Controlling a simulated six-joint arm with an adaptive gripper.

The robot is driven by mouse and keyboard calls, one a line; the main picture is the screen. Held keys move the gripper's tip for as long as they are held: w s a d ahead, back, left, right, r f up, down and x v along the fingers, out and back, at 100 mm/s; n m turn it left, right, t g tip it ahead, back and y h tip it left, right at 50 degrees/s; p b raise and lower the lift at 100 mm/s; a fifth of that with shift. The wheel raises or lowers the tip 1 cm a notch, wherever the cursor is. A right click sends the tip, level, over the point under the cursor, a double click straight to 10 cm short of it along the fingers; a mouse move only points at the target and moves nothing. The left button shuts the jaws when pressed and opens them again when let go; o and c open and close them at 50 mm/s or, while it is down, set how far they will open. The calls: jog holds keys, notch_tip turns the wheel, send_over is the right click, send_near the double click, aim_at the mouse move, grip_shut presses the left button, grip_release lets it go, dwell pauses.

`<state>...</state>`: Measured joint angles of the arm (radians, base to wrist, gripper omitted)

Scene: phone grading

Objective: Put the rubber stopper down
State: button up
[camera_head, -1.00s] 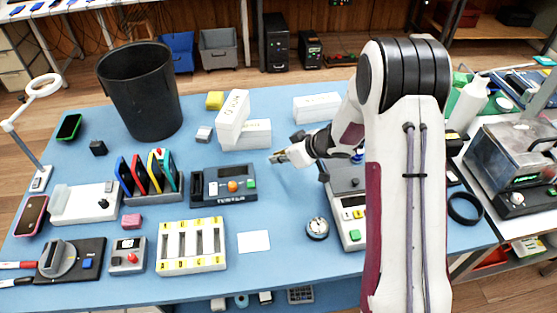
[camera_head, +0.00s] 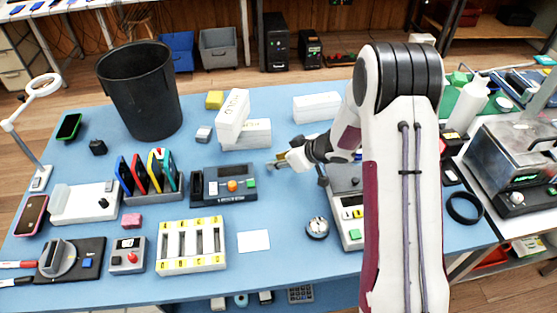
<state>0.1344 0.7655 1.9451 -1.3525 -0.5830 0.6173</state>
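I cannot make out a rubber stopper for certain, neither between the fingers nor on the table. A small black block (camera_head: 98,147) lies at the left, and its material is unclear.
White boxes (camera_head: 246,132) stand behind my gripper. A grey device (camera_head: 347,205) is under my arm, with a round metal object (camera_head: 317,228) beside it. A white card (camera_head: 253,241) lies in front. The blue table (camera_head: 285,205) is bare between the tester and grey device.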

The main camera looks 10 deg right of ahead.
jog(key=shift+r, duration=0.1)
jog(key=shift+s+d+r, duration=0.35)
jog(key=shift+r, duration=0.2)
jog(key=v, duration=1)
jog(key=shift+s+r, duration=0.2)
jog(key=shift+d, duration=0.15)
